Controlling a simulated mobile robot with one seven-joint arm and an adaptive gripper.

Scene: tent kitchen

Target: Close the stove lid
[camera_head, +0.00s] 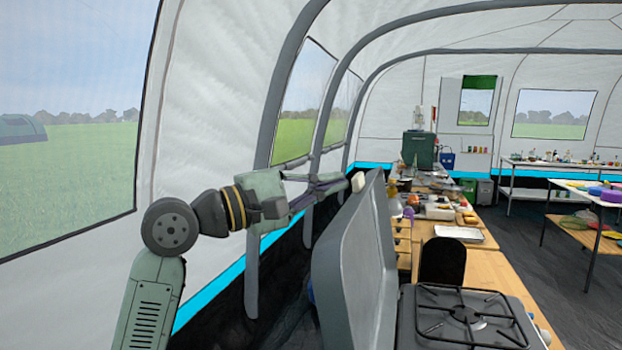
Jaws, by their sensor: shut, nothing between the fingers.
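The grey stove lid (352,262) stands raised, close to upright, at the left side of the stove (462,318). The stove has a black pan support over its burner, and its near part is cut off by the bottom edge. My gripper (357,183) reaches in from the left with its fingers shut and empty. Its pale tip is at the lid's upper edge in the picture, on the side away from the burner. I cannot tell whether it touches the lid.
A dark upright panel (442,262) stands just behind the stove. Wooden counters with a white tray (459,234) and many items run back beyond it. The tent wall (215,110) is close on the left. Dark floor (550,260) is open to the right.

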